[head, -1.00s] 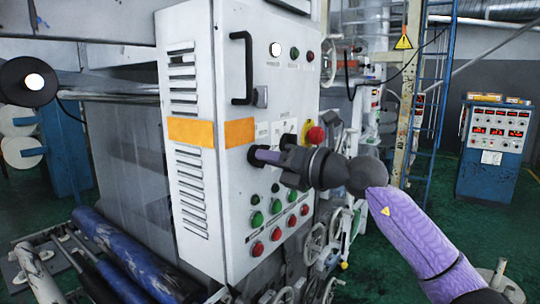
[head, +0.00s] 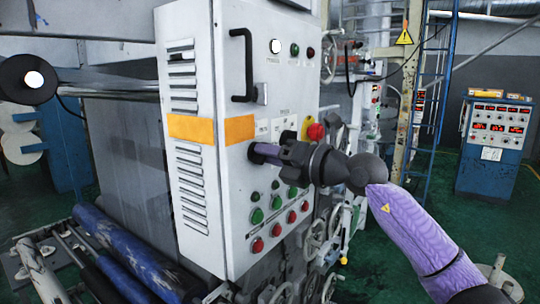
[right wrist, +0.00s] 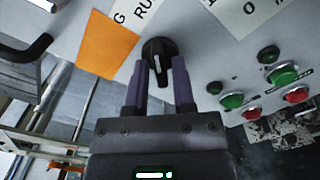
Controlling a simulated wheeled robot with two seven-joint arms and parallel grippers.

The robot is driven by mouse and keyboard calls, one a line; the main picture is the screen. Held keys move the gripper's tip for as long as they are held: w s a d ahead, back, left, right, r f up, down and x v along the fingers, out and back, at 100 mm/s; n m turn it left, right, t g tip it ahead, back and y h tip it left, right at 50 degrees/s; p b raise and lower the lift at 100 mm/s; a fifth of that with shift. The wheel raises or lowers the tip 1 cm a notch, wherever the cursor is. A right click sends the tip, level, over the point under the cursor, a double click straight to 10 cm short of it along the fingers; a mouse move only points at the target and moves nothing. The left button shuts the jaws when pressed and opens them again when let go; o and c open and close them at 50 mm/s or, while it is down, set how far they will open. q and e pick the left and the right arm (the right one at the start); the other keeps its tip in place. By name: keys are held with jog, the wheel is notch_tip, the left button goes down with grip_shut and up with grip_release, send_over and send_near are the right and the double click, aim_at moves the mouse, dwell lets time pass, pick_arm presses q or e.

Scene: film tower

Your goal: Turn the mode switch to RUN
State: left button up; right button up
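The mode switch is a black rotary knob (right wrist: 159,52) with a pale mark on its front, on the light grey control cabinet (head: 236,65). A label ending in RUN (right wrist: 136,12) sits above it in the right wrist view. My right gripper (right wrist: 159,62) faces the knob, its purple fingers apart with the tips at either side of the knob's lower part. Contact cannot be told. My left gripper is not in view.
Green and red buttons (head: 257,215) sit below the switch. A red emergency knob (head: 315,131) is just right of my gripper. A black door handle (head: 243,65) stands out above. Blue rollers (head: 130,255) lie at lower left.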

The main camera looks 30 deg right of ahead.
jog(key=shift+o, duration=0.8)
jog(key=b+v, duration=0.9)
jog(key=v, duration=0.1)
